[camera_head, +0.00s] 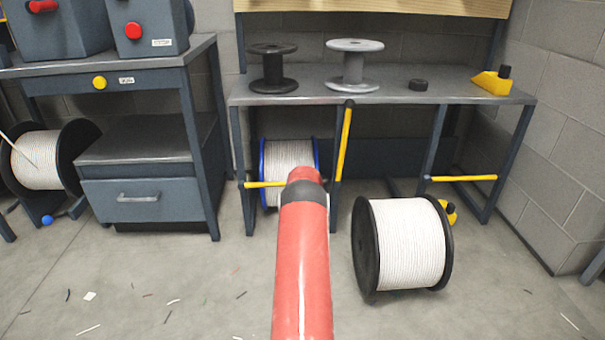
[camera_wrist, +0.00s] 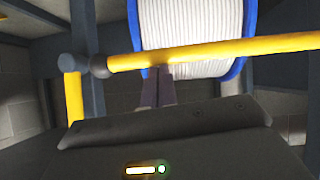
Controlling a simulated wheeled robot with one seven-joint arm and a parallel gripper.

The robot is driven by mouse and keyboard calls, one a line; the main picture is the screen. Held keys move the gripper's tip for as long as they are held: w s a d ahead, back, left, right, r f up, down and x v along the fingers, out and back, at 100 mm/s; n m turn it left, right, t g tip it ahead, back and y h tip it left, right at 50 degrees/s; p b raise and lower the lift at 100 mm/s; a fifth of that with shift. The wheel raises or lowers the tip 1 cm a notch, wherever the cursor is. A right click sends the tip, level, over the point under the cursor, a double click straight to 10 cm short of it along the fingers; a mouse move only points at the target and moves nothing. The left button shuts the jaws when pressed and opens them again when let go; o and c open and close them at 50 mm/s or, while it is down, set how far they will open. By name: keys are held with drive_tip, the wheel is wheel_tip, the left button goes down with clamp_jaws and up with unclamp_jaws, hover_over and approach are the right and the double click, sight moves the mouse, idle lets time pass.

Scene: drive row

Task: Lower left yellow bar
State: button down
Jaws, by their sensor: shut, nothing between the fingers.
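The left yellow bar (camera_head: 265,184) lies level across the front of the left bay under the bench. Its right part is hidden behind my arm in the head view. In the wrist view the yellow bar (camera_wrist: 215,52) runs from a dark hinge at left to the right edge, tilting slightly up rightward. My gripper (camera_wrist: 158,72) is shut and empty, its fingertips at the bar's lower edge near the hinge end; I cannot tell if they touch it. My arm hides the gripper in the head view.
A blue-rimmed spool (camera_head: 288,160) sits behind the bar; it also shows in the wrist view (camera_wrist: 190,25). Another yellow bar (camera_head: 344,140) stands nearly upright on the middle post. A right yellow bar (camera_head: 462,178) is level. A black-rimmed spool (camera_head: 412,243) stands on the floor at right.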

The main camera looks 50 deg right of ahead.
drive_tip(key=shift+s+f, duration=0.1)
drive_tip(key=shift+f, duration=0.6)
drive_tip(key=shift+r, duration=0.1)
drive_tip(key=s+a+r+p, duration=0.1)
drive_tip(key=s+a+r, duration=0.4)
drive_tip(key=r, duration=0.5)
drive_tip(key=shift+s+a, duration=0.4)
drive_tip(key=shift+a, duration=0.55)
